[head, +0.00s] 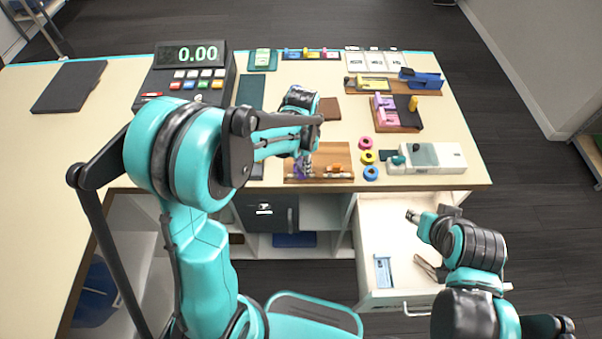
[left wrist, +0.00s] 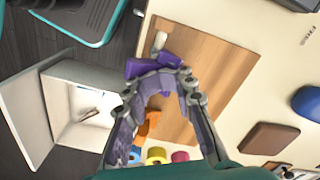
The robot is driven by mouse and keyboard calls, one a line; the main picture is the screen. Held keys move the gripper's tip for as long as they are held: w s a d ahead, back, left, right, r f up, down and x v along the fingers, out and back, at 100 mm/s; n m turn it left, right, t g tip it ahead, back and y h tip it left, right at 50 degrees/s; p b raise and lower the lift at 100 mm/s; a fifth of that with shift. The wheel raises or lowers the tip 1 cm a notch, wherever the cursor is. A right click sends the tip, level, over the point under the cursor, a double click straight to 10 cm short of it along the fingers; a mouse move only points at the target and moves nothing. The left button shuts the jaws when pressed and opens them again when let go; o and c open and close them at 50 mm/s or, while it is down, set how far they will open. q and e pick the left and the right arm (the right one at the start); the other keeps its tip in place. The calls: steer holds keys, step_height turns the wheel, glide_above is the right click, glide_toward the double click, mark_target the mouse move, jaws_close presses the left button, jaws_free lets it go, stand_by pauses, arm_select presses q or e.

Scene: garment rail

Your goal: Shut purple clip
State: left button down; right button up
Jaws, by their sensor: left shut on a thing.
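The purple clip (head: 299,172) is on a wooden board (head: 343,155) near the front edge of the counter. It also shows in the left wrist view (left wrist: 134,68), with purple parts on both sides of my left fingertips. My left gripper (head: 306,160) reaches down over the board and is shut on the purple clip, hiding much of it. In the left wrist view its fingers (left wrist: 157,82) curve in around the clip. My right gripper (head: 414,216) is over the open drawer at the lower right, small and unclear, away from the clip.
An orange clip (head: 336,168) is on the same board. Pink (head: 366,142), yellow (head: 367,157) and blue (head: 371,173) rings lie just right of it. A white device (head: 440,157) stands further right. The drawer (head: 375,225) is open below the counter.

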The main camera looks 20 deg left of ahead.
arm_select(q)
steer(key=shift+w+a+f, duration=0.1)
steer(key=shift+w+a, duration=0.05)
steer(key=shift+w, duration=0.45)
steer(key=shift+s+r+p, duration=0.25)
steer(key=shift+r+p, duration=0.6)
steer(key=shift+r, duration=0.35)
step_height(320, 180, up, 7)
steer(key=p, duration=0.4)
steer(key=shift+s+f+p, duration=0.2)
steer(key=shift+s+p, duration=0.1)
steer(key=shift+s, duration=0.05)
